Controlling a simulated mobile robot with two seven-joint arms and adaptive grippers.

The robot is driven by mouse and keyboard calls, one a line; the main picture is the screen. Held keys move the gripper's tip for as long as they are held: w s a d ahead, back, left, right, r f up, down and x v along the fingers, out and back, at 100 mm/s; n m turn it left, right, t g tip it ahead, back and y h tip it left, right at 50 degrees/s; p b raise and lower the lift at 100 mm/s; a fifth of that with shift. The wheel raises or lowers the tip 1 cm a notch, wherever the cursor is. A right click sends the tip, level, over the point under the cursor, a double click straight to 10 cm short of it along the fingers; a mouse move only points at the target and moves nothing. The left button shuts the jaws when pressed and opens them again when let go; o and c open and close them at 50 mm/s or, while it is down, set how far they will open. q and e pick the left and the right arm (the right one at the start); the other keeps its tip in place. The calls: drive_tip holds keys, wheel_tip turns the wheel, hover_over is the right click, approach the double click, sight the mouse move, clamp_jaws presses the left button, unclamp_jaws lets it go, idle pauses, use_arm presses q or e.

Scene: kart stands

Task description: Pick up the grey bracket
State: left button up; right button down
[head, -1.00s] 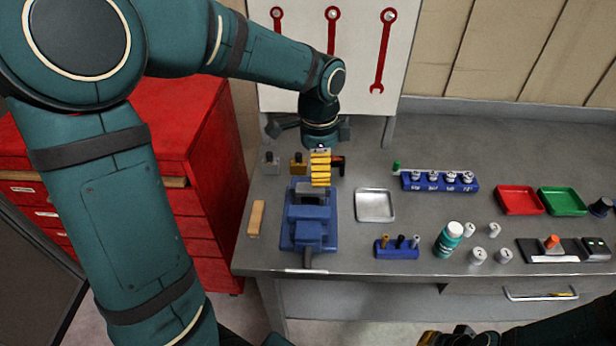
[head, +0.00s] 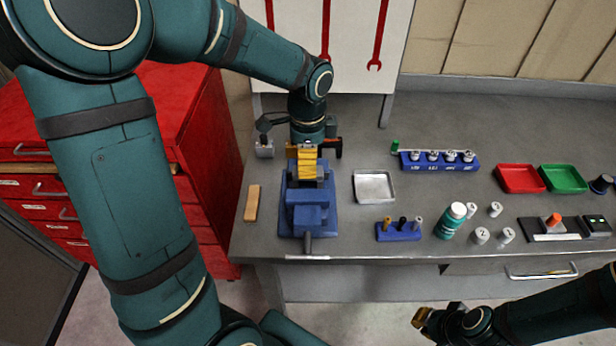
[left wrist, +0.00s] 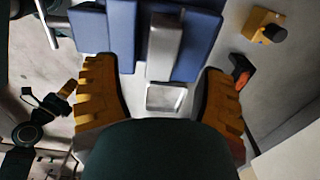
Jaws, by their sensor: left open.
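The grey bracket (left wrist: 163,45) appears as a pale grey upright piece between the blue jaws of the vise (left wrist: 198,45) in the left wrist view. In the head view the blue vise (head: 308,215) stands near the bench's front left, and my left gripper largely hides the bracket. My left gripper (head: 305,165) is over the back of the vise, pointing down. In the left wrist view its yellow fingers (left wrist: 155,68) are wide apart with nothing held, one on each side of the bracket's line. My right gripper (head: 424,320) is low in front of the bench; its finger opening is unclear.
A gold block with a black knob (left wrist: 265,26) and an orange-black item (left wrist: 240,71) lie behind the vise. A metal tray (head: 374,187) is right of it, a wooden block (head: 252,203) left. Blue racks, bottles and red and green trays (head: 562,178) fill the right.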

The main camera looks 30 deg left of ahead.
use_arm(q)
wheel_tip(320, 180, down, 5)
drive_tip(key=shift+w+f+b, duration=0.1)
drive_tip(key=shift+b, duration=0.5)
clamp_jaws()
